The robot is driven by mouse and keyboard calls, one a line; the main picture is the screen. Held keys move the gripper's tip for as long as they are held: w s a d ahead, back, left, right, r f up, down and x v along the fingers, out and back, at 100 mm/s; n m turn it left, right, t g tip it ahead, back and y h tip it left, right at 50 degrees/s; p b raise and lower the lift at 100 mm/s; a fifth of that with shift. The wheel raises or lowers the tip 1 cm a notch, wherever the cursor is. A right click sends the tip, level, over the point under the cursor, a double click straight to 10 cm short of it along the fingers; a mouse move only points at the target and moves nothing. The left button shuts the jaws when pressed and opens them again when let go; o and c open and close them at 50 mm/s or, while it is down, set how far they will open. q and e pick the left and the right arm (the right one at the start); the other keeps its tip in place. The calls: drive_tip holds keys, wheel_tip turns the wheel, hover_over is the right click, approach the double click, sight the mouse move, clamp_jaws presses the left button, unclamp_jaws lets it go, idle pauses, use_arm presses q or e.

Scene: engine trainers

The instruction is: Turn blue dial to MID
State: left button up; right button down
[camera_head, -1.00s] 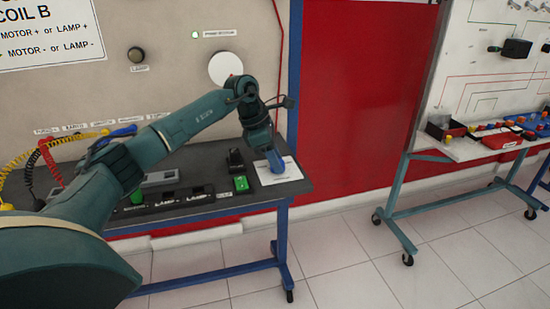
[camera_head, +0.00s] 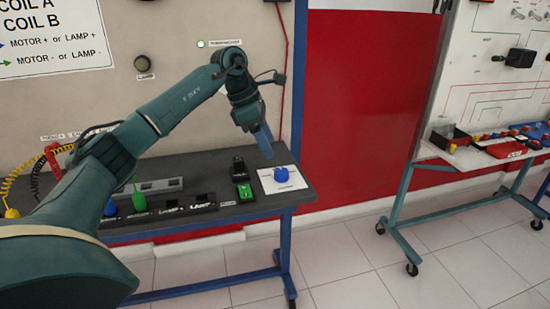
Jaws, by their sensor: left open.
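The blue dial (camera_head: 281,174) sits on a white plate (camera_head: 292,184) at the right end of the dark bench. Its pointer and the small labels around it are too small to read, so I cannot tell its setting. My left gripper (camera_head: 266,150), with bluish fingers, points down above and slightly left of the dial. It is open, holds nothing visible and is apart from the dial. My right gripper is not in view.
Left of the plate are a green switch (camera_head: 245,191) and a black switch (camera_head: 238,167). A green plug (camera_head: 139,202) and black sockets line the bench front. Another bench with a red box (camera_head: 507,150) stands at the right. Floor shows between benches.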

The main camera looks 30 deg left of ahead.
use_arm(q)
drive_tip(key=v, duration=0.5)
drive_tip(key=shift+f, duration=0.1)
idle(0.4)
